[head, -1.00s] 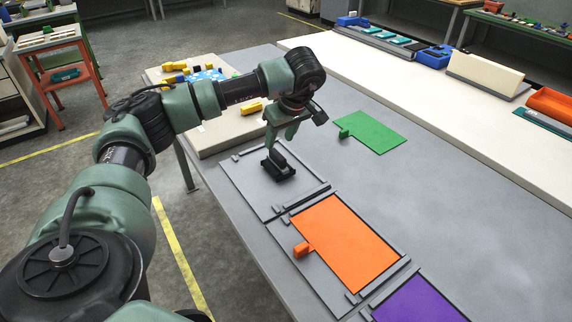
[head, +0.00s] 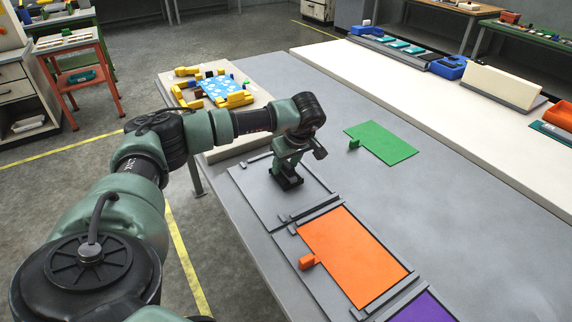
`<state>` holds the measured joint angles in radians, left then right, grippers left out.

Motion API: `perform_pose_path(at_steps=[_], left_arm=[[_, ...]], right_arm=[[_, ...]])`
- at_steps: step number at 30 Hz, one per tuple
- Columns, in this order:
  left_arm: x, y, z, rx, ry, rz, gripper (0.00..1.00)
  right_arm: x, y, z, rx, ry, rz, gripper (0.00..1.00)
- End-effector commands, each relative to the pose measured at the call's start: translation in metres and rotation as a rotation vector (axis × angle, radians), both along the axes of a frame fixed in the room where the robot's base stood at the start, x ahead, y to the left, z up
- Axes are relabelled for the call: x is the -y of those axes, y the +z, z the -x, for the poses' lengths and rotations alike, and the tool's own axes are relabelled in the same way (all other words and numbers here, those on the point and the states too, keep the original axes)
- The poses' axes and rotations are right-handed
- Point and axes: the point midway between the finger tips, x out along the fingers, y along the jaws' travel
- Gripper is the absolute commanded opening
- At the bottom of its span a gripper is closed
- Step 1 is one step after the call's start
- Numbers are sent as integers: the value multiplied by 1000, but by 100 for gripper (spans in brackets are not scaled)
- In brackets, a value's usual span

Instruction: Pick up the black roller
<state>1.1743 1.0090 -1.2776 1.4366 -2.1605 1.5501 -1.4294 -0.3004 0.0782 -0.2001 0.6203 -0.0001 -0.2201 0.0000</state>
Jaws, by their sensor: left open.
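The black roller (head: 287,182) sits on the grey panel (head: 262,205) at the near-left part of the table. My left gripper (head: 288,168) points down right at the roller, with its fingers over the roller's upper part. The gripper is open; its fingers partly hide the roller, and I cannot tell whether they touch it. My right gripper is not in the picture.
An orange sheet (head: 350,255) with a tab lies in the neighbouring frame, and a purple sheet (head: 425,308) lies nearer. A green sheet (head: 385,145) lies on the grey table beyond. A board with yellow clamps (head: 233,100) stands at the back left.

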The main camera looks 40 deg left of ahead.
Motion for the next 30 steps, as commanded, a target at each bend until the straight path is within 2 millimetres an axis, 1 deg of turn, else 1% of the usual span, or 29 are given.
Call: perform_pose_path(at_steps=[3,4,5,6,8,9,30], left_arm=[[0,0,0,0,0,0,45],[0,0,0,0,0,0,40],[0,0,0,0,0,0,32],[0,0,0,0,0,0,20],[0,0,0,0,0,1,4],[0,0,0,0,0,1,0],[0,0,0,0,0,1,0]], right_arm=[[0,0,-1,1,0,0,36],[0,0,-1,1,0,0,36],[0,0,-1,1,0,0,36],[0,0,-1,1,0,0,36],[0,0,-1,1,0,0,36],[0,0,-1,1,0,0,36],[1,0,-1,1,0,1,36]])
